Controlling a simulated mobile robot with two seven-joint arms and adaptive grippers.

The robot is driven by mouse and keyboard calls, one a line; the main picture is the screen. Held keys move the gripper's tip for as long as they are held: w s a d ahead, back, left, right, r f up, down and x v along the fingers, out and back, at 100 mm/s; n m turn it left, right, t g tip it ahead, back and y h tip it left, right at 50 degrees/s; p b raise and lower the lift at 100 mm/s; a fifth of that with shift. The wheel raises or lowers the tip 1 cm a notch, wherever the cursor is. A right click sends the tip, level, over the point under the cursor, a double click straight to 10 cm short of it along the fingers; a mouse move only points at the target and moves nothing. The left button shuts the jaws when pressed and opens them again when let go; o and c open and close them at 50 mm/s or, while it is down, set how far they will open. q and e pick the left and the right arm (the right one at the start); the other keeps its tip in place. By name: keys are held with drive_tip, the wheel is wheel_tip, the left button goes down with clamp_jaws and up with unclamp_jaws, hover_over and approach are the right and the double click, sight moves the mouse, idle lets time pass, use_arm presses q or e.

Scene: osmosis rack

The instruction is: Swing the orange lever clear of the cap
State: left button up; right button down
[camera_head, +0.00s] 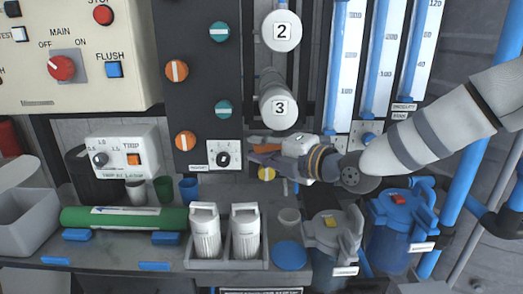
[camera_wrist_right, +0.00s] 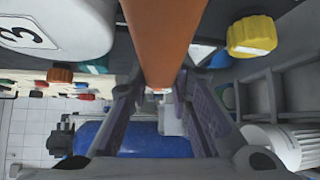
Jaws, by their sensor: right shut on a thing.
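The orange lever (camera_wrist_right: 160,40) runs down the middle of the right wrist view as a thick bar between the fingers of my right gripper (camera_wrist_right: 158,95). In the head view my right gripper (camera_head: 262,150) reaches in from the right, just below the white cap marked 3 (camera_head: 279,108), and is shut on the lever. There the fingers and wrist hide most of the lever. The cap also shows at the upper left of the right wrist view (camera_wrist_right: 55,25), apart from the lever at its left. My left gripper is not in view.
A yellow knob (camera_head: 266,173) sits just below the fingers. A white cap marked 2 (camera_head: 281,31) is above. Blue flow tubes (camera_head: 385,60) stand at the right.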

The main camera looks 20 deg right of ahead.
drive_tip(key=shift+r+m+t+y, duration=0.4)
drive_tip(key=shift+m+t, duration=0.3)
drive_tip(key=shift+m, duration=0.1)
drive_tip(key=shift+r+m+t+y, duration=0.4)
drive_tip(key=shift+m+t, duration=0.3)
drive_tip(key=shift+m, duration=0.1)
drive_tip(key=c, duration=1.4)
unclamp_jaws()
drive_tip(key=shift+c, duration=0.2)
drive_tip(key=v, duration=1.2)
